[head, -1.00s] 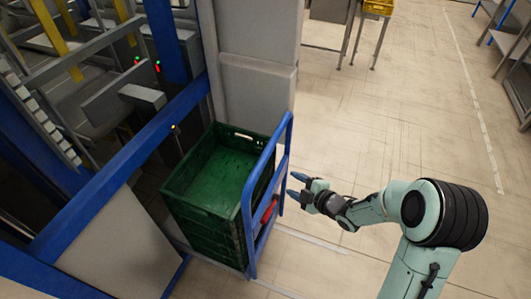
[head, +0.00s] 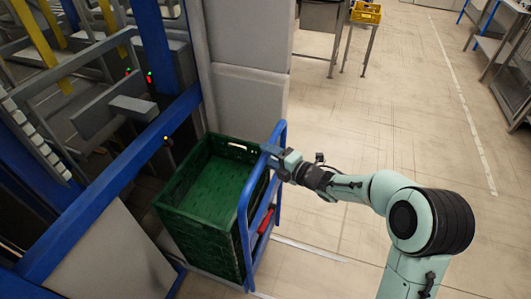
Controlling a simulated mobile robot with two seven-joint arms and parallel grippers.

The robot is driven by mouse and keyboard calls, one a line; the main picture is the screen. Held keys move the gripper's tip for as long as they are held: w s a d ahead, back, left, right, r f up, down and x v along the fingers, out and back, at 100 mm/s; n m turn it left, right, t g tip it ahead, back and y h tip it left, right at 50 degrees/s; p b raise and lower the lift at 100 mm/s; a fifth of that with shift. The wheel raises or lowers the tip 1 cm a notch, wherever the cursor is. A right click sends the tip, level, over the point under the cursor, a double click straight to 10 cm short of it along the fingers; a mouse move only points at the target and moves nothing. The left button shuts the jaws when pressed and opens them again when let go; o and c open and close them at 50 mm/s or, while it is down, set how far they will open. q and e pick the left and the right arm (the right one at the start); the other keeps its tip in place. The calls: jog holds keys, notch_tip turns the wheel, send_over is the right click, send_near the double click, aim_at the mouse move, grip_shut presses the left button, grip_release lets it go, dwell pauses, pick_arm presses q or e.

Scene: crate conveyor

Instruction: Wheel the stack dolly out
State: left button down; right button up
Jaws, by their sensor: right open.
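The stack dolly carries green crates (head: 198,222) and has a blue tubular handle frame (head: 282,203) on its right side. It stands beside the blue machine frame, with the top crate open and empty. My right gripper (head: 272,155) is open at the upper part of the blue handle, with its fingers at or around the bar. I cannot tell whether the fingers touch the bar. A red part (head: 265,219) shows low on the handle side. My left gripper is not in view.
The blue machine frame (head: 100,190) and a grey cabinet (head: 243,100) border the dolly on the left and behind. A yellow crate (head: 366,12) sits on a stand at the back. The floor (head: 400,120) to the right is open.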

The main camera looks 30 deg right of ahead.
jog(key=shift+x, duration=1.2)
grip_shut()
jog(key=shift+s, duration=0.1)
